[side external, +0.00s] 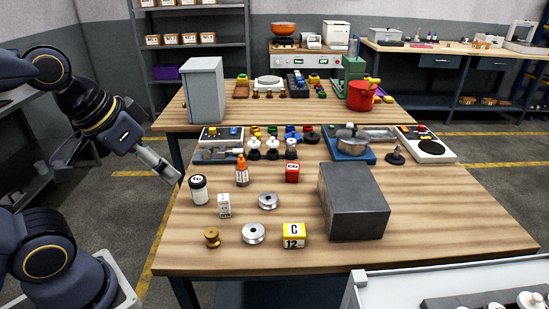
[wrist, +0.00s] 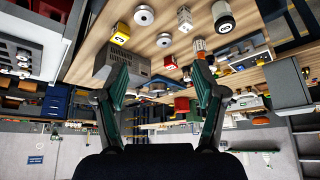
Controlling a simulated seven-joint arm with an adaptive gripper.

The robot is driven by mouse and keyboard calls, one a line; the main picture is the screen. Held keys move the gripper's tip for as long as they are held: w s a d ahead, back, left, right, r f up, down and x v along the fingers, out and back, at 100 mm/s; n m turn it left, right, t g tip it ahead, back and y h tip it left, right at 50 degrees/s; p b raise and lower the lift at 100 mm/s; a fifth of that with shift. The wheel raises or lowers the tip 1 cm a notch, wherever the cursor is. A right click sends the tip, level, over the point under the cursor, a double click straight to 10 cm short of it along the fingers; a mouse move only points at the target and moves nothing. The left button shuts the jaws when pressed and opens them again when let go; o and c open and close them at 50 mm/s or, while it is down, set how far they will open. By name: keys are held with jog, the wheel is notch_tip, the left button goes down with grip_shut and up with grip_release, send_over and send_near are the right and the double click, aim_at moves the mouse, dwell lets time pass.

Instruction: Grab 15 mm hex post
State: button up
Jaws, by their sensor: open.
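I cannot make out for certain which thing is the 15 mm hex post; no part clearly shows a six-sided post shape at this size. A small brass piece (side external: 212,238) stands at the front left of the near table (side external: 330,258), but it looks round and waisted. My gripper (side external: 172,174) is at the left edge of the near table, beside the white jar with a black lid (side external: 199,190). In the wrist view my gripper (wrist: 162,85) has its two fingers wide apart with nothing held between them.
Two silver pulleys (side external: 253,234), a yellow block marked C 12 (side external: 294,236), a white block (side external: 224,206), an orange-capped bottle (side external: 242,171) and a red cube (side external: 292,172) stand nearby. A large grey block (side external: 353,202) blocks the right. The front right tabletop is clear.

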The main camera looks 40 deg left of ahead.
jog(key=w+r+m+t, duration=0.1)
jog(key=w+r, duration=0.3)
jog(key=w, duration=0.1)
jog(key=n+g, duration=0.2)
send_over(244, 169)
jog(key=s+a, duration=0.1)
jog(key=s, duration=0.4)
notch_tip(244, 169, down, 13)
jog(key=x, duration=1)
jog(key=shift+w+a+f, duration=0.15)
jog(key=shift+a+f, duration=0.05)
jog(key=shift+f, duration=0.1)
jog(key=x, duration=0.5)
jog(key=shift+f, duration=0.35)
